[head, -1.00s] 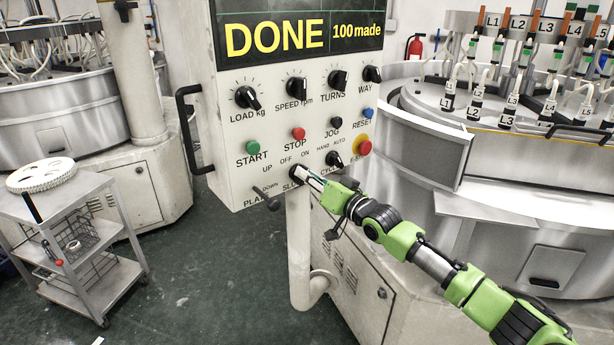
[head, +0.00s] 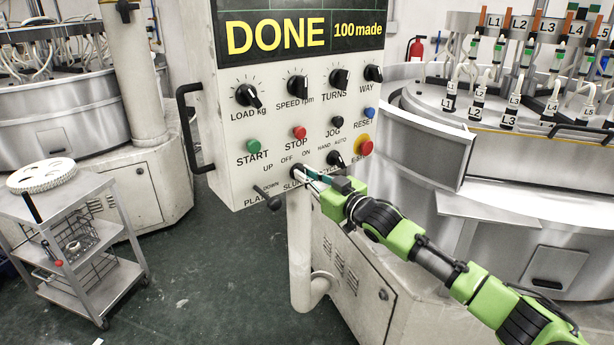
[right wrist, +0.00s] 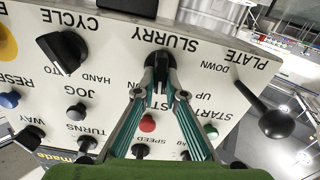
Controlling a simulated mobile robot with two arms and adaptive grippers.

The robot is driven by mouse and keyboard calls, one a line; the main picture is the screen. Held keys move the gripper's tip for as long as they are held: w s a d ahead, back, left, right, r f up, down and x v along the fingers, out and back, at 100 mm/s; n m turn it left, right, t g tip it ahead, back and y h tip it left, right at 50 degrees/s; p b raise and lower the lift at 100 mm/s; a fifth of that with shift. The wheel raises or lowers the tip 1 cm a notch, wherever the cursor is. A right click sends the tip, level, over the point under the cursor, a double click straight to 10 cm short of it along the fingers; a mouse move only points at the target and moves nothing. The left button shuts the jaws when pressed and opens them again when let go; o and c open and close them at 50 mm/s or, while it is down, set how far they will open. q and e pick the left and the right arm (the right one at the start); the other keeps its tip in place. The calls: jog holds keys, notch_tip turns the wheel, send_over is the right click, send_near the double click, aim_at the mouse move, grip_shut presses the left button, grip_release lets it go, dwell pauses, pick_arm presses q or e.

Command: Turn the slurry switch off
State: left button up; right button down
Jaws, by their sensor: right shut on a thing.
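The slurry switch (head: 295,172) is a black knob low on the white control panel (head: 225,158), under the OFF and ON labels. My right gripper (head: 303,173) reaches it from the right in the head view. In the right wrist view the panel is upside down and the slurry switch (right wrist: 158,60) sits by the SLURRY label. The right gripper (right wrist: 161,78) is shut on it with both fingertips. The fingers hide part of the knob and its OFF and ON labels there, so I cannot tell which way it points. My left gripper is not in view.
The plate lever (head: 268,200) sticks out to the left of the switch, and the cycle knob (head: 335,160) is close on the right. The red emergency stop (head: 366,148) is beyond it. A trolley (head: 98,243) stands at the lower left.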

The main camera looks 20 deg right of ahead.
jog(key=shift+a+n, duration=0.15)
jog(key=shift+n, duration=2.05)
jog(key=shift+f, duration=0.1)
jog(key=c, duration=2.1)
grip_release()
jog(key=v, duration=1.2)
jog(key=shift+s, duration=0.1)
